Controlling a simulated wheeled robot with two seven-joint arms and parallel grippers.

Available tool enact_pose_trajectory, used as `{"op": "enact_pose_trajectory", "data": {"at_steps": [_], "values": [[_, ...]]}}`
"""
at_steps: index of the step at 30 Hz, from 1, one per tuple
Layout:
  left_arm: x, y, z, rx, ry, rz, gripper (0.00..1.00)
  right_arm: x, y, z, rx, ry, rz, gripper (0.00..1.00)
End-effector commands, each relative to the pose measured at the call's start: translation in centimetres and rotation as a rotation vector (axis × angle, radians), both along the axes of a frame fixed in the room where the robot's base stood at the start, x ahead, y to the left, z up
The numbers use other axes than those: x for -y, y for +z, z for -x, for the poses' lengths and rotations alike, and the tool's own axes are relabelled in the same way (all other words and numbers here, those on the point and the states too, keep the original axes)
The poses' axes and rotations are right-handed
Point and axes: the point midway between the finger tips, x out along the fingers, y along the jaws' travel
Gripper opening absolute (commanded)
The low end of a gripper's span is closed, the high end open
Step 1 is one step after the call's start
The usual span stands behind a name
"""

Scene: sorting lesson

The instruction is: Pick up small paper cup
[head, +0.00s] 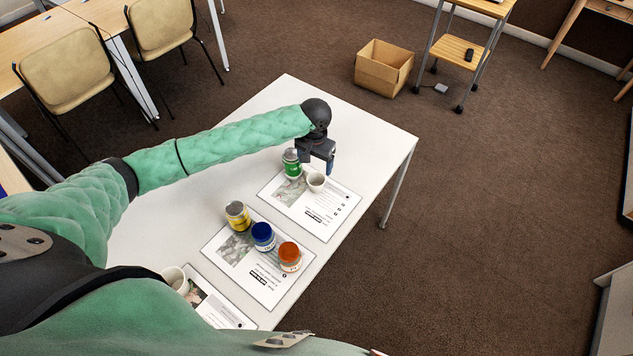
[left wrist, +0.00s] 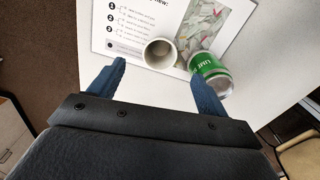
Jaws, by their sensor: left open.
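The small paper cup (head: 315,182) is white and stands upright on the far printed sheet on the white table. In the left wrist view the cup (left wrist: 160,53) shows its open mouth, just beyond the gap between my fingertips. My left gripper (head: 326,164) is open above and beside the cup, with nothing between its blue fingers; it also shows in the left wrist view (left wrist: 157,76). A green can (head: 291,164) stands close beside the cup, near one finger in the left wrist view (left wrist: 210,72). My right gripper is not in view.
On the middle sheet (head: 222,250) stand a yellow can (head: 238,216), a blue jar (head: 263,236) and an orange-lidded jar (head: 290,256). Another white cup (head: 174,279) stands near the closest sheet. The table (head: 352,116) is clear at its far end. A cardboard box (head: 384,68) is on the floor.

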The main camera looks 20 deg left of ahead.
Motion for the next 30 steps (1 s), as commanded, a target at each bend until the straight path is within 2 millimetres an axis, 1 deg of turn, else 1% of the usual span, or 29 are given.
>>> {"op": "enact_pose_trajectory", "data": {"at_steps": [1,9,12,14,17,22,26,30], "values": [[0.0,-1.1,0.0,0.000,0.000,0.000,0.77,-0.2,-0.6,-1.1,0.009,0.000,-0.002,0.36],[0.0,-3.9,0.0,0.000,0.000,0.000,0.77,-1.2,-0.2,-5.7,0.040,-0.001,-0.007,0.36],[0.0,-4.5,0.0,0.001,0.000,0.000,0.77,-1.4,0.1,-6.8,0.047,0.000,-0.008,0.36],[0.0,-4.7,0.0,0.000,0.000,0.000,0.77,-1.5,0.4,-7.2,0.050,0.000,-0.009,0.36],[0.0,-5.1,0.0,0.000,0.001,0.001,0.77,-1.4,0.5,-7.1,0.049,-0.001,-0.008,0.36],[0.1,-6.6,-0.1,0.000,0.001,0.001,0.77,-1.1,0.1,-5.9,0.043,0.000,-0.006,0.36],[0.1,-7.4,-0.2,0.000,0.001,0.000,0.77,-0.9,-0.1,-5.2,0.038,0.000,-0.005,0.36],[0.1,-8.4,-0.3,-0.001,0.001,0.000,0.77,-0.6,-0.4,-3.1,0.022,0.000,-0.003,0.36]]}}
